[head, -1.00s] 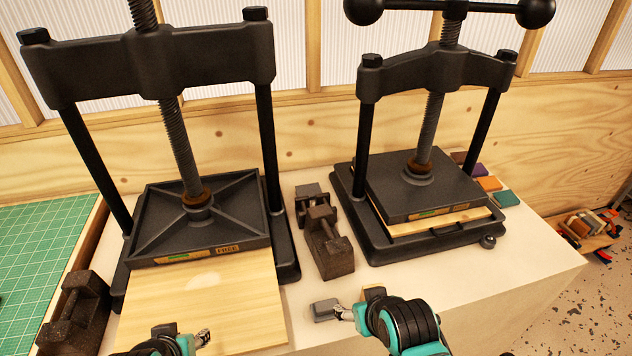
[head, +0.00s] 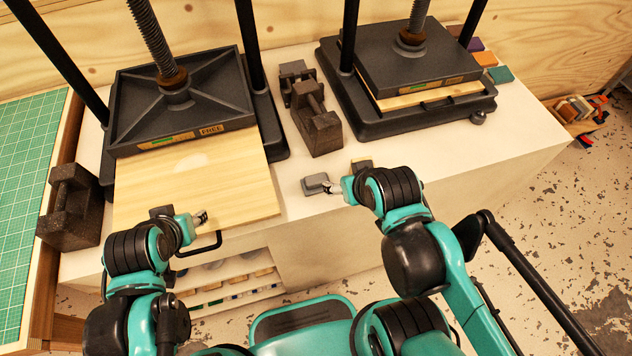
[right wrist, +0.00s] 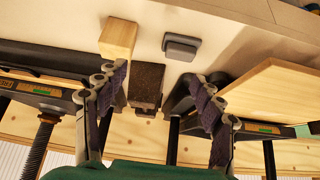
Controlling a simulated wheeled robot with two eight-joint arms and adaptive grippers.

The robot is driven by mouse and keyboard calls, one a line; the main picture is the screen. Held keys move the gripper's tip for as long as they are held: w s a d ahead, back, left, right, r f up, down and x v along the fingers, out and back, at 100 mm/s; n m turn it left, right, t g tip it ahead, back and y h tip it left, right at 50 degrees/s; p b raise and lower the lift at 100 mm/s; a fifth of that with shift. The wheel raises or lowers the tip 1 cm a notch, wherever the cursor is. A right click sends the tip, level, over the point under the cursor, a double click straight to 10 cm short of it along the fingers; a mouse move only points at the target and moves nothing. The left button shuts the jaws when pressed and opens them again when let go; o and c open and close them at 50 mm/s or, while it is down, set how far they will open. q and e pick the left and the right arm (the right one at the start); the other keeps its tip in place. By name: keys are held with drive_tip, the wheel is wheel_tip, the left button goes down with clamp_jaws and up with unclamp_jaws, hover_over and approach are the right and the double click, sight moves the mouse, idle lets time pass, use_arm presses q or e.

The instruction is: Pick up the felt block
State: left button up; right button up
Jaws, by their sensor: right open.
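The felt block looks to be the small grey rounded block (head: 315,183) on the pale bench top, near its front edge. It also shows in the right wrist view (right wrist: 182,46), beyond the fingertips and not between them. My right gripper (head: 335,188) is just right of this block in the head view. In the right wrist view its two fingers (right wrist: 158,76) are spread apart and empty. My left gripper (head: 203,217) is over the front of the left press's wooden board; its fingertips are too small to judge.
A small wooden block (head: 362,165) sits close to my right gripper. Dark iron weights (head: 318,128) stand behind the grey block. The left press (head: 180,100) and right press (head: 415,80) flank them. A wooden board (head: 225,180) sticks out at left. Bare bench lies around the grey block.

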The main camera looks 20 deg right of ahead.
drive_tip(key=shift+o, duration=0.5)
use_arm(q)
drive_tip(key=shift+r, duration=0.25)
wheel_tip(320, 180, up, 2)
drive_tip(key=shift+p, duration=1.25)
use_arm(e)
drive_tip(key=n+g+p, duration=0.1)
drive_tip(key=n+g, duration=0.6)
drive_tip(key=n, duration=1)
hover_over(316, 178)
wheel_tip(316, 178, down, 4)
drive_tip(key=shift+w+r, duration=0.1)
drive_tip(key=shift+w, duration=0.05)
drive_tip(key=shift+w+f+n, duration=0.15)
drive_tip(key=shift+f+n, duration=0.5)
drive_tip(key=shift+n, duration=0.05)
use_arm(q)
drive_tip(key=f+b, duration=0.1)
drive_tip(key=b, duration=0.1)
drive_tip(key=shift+f+b, duration=0.35)
use_arm(e)
drive_tip(key=f, duration=0.7)
drive_tip(key=shift+s+f, duration=0.3)
drive_tip(key=shift+r, duration=0.1)
drive_tip(key=c, duration=1.3)
